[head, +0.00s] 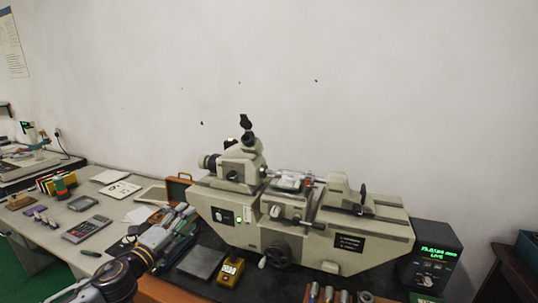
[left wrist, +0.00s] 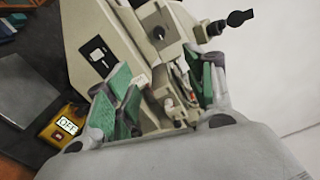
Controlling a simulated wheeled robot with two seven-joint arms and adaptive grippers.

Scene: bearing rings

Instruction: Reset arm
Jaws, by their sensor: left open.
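My left arm comes in from the lower left of the head view. My left gripper (head: 182,228) is over the bench, to the left of the large beige measuring machine (head: 362,243). In the left wrist view my left gripper (left wrist: 165,88) has its green-padded fingers spread apart, with nothing held between them. The machine (left wrist: 95,45) shows behind and between the fingers there. Its stage with small fittings (head: 290,184) is to the right of the gripper in the head view. My right gripper is in neither view.
A yellow box (head: 230,272), reading OFF in the wrist view, stands before the machine beside a grey plate (head: 202,262). A black digital readout (head: 435,257) stands at the right. Several metal cylinders (head: 345,296) are at the front edge. A calculator-like device (head: 86,229) lies on the left bench.

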